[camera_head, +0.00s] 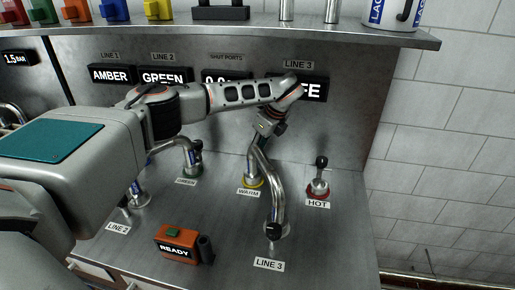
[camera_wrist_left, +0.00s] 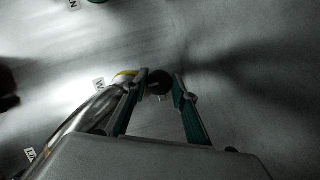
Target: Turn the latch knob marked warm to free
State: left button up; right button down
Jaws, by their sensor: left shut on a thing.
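The latch knob marked warm (camera_wrist_left: 158,88) shows in the left wrist view as a dark rounded top above a yellow ring. In the head view its yellow base ring (camera_head: 253,184) stands behind the WARM label (camera_head: 249,191); the upper part of the knob is mostly hidden by my gripper and a curved metal pipe. My left gripper (camera_head: 262,142) reaches down onto it from above. In the left wrist view the two fingers (camera_wrist_left: 160,78) stand on either side of the dark top, and the gripper is shut on it. My right gripper is not in view.
The curved LINE 3 pipe (camera_head: 275,190) stands close in front of the warm knob. The HOT knob (camera_head: 320,177) on a red base is to the right, the GREEN knob (camera_head: 197,158) to the left. An orange READY box (camera_head: 177,242) sits in front. A shelf (camera_head: 300,32) overhangs above.

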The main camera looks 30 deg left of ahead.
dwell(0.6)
pick_arm(q)
jog(key=o, duration=1.1)
